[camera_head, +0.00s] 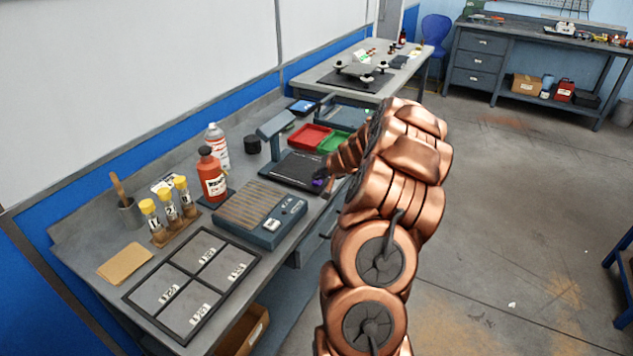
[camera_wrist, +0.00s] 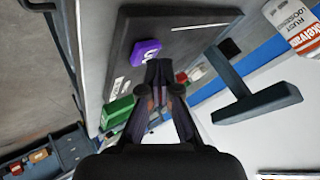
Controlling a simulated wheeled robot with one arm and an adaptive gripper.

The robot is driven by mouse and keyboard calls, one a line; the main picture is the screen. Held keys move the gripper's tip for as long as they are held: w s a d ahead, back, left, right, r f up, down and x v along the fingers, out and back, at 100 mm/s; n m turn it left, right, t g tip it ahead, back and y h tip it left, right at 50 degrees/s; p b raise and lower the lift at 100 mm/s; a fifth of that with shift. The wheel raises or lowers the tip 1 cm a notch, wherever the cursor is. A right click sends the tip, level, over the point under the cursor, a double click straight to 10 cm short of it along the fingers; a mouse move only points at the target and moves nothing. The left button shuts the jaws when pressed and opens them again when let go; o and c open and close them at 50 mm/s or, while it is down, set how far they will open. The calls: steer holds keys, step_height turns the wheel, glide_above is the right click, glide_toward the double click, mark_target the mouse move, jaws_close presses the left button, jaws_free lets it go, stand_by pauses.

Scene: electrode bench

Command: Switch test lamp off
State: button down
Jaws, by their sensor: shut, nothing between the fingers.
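The test lamp appears to be the grey stand with a T-shaped head (camera_head: 276,125) over a dark flat base (camera_head: 291,170). In the wrist view its head (camera_wrist: 262,105) is at the right and its dark base (camera_wrist: 190,25) at the top. A purple piece with a white mark (camera_wrist: 146,50) sits at the base's near edge; it also shows in the head view (camera_head: 318,183), partly hidden by my arm. My gripper (camera_wrist: 157,68) is shut and empty, its tips right beside the purple piece. I cannot tell whether they touch. Whether the lamp is lit is unclear.
A red tray (camera_head: 308,139) and a green tray (camera_head: 334,143) lie behind the base. A ribbed grey device (camera_head: 262,212), a red bottle (camera_head: 211,176), a white spray can (camera_head: 217,146) and yellow-capped vials (camera_head: 165,208) stand nearer.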

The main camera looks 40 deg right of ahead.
mark_target(318, 182)
steer(key=shift+r, duration=0.4)
steer(key=shift+r, duration=0.1)
steer(key=shift+r+p, duration=1.65)
steer(key=shift+r, duration=1.3)
